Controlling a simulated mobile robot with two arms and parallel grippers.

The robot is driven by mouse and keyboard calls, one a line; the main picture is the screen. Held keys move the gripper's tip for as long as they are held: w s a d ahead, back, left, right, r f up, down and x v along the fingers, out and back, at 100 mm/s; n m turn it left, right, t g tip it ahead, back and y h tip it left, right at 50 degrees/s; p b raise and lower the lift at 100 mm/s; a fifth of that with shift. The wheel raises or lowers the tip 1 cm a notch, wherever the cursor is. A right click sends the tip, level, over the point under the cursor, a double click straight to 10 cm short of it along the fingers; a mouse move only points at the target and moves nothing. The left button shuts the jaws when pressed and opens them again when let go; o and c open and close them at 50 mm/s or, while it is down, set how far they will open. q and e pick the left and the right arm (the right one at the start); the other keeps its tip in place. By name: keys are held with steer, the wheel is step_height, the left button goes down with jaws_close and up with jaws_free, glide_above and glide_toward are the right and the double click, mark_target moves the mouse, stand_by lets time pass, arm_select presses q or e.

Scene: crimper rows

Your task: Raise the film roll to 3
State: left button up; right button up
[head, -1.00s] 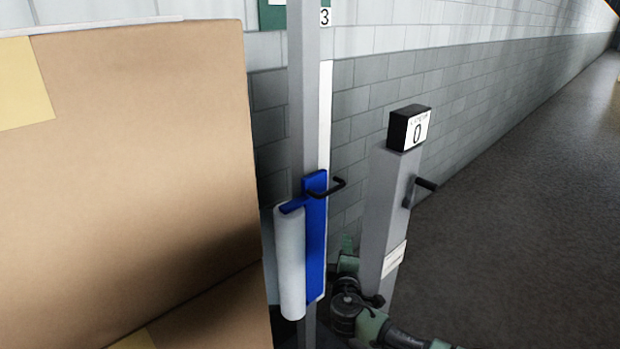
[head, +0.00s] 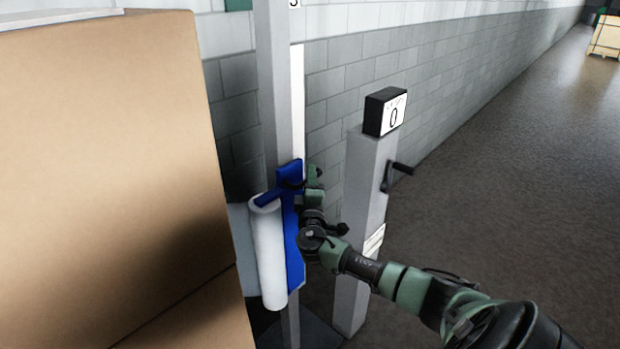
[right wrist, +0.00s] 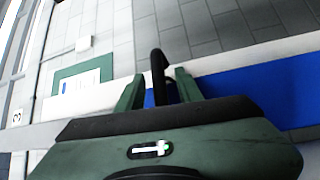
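The white film roll (head: 268,255) hangs upright on a blue carriage (head: 290,235) on a grey mast (head: 276,90). It sits low on the mast, well below the number 3 plate (head: 294,3), which is cut by the top edge. My right gripper (head: 314,180) is at the carriage's upper right, by its black handle. In the right wrist view the handle (right wrist: 158,72) stands between the two green fingers of my right gripper (right wrist: 160,88), which are apart, with gaps seen beside it. The number 3 (right wrist: 17,118) also shows there. My left gripper is not in view.
A grey post (head: 362,210) with a black box reading 0 (head: 385,112) and a crank (head: 397,174) stands just right of the mast. A large cardboard box (head: 100,180) fills the left. A block wall (head: 335,95) runs behind. The floor at right is open.

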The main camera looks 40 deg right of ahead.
jaws_close()
stand_by(1.4)
